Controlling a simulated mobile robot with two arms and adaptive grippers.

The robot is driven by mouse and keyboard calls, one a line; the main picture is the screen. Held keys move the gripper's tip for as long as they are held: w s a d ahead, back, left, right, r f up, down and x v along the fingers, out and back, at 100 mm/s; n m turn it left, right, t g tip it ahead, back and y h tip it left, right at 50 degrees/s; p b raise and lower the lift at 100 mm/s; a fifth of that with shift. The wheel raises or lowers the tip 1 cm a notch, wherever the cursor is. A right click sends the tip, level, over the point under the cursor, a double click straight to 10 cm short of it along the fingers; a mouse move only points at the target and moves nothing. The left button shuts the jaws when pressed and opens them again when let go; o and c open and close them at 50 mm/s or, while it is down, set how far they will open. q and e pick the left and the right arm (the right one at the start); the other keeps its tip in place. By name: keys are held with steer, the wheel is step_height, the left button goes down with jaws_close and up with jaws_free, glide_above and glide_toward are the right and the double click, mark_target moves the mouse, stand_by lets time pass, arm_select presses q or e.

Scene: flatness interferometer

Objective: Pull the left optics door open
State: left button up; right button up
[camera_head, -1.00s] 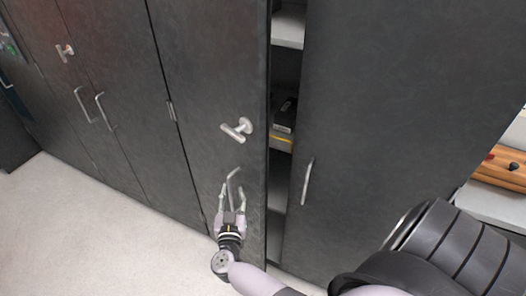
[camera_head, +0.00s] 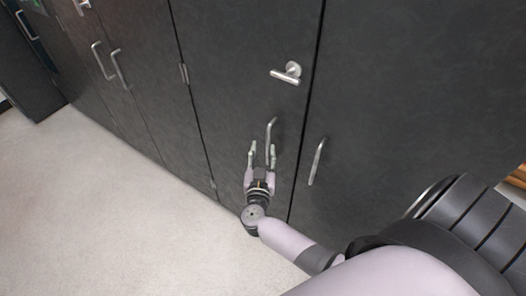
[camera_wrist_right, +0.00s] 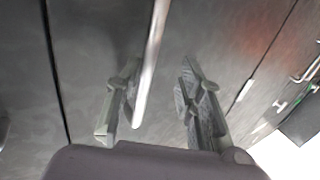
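The left optics door (camera_head: 235,65) is a dark grey panel, with hinges on its left edge. It stands shut or almost shut, with only a thin seam beside the right door (camera_head: 420,90). Its upright metal bar handle (camera_head: 271,135) is low on the panel, near the seam. A silver lever (camera_head: 287,73) sits higher up. My right gripper (camera_head: 262,155) is at the bar handle, fingers pointing at the door. In the right wrist view the fingers (camera_wrist_right: 160,105) are apart and the bar (camera_wrist_right: 152,60) shows between them, closer to the left finger. My left gripper is out of view.
The right door has its own bar handle (camera_head: 318,162), close to the right of my gripper. More dark cabinet doors with handles (camera_head: 103,60) run off to the left. The light floor (camera_head: 110,200) in front of them is clear.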

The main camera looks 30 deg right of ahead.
steer(key=s+d+p+v, duration=0.1)
steer(key=p+v, duration=0.4)
steer(key=v, duration=1.5)
steer(key=shift+p, duration=0.3)
stand_by(0.8)
steer(key=shift+d, duration=0.1)
steer(key=shift+w, duration=0.1)
